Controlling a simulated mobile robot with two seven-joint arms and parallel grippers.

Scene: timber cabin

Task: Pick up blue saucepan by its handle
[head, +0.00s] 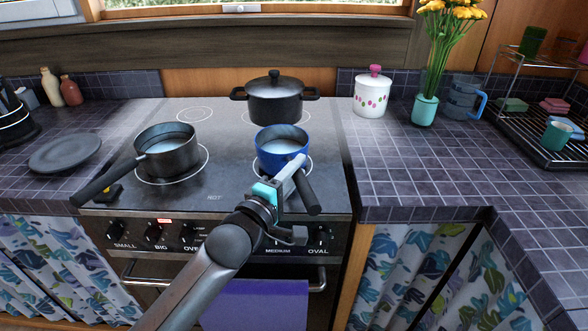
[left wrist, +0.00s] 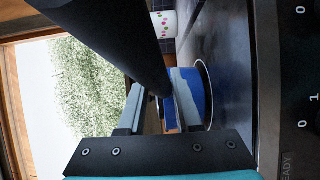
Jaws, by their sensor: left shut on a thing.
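The blue saucepan (head: 269,160) stands upright at the front right burner of the stove, with something pale inside. Its black handle (head: 309,198) points toward me and slightly right. My left gripper (head: 293,174) is at the handle close to the pan wall, shut on it. In the left wrist view the dark handle (left wrist: 125,45) passes between the two fingers (left wrist: 160,98), and part of the blue wall (left wrist: 198,98) shows behind them. I cannot tell whether the pan's base is off the stove. My right gripper is not in view.
A dark saucepan (head: 172,159) stands on the front left burner. A black lidded pot (head: 275,104) stands close behind the blue saucepan. A white canister (head: 372,97) and a teal vase (head: 424,109) stand on the right counter, which is clear in front.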

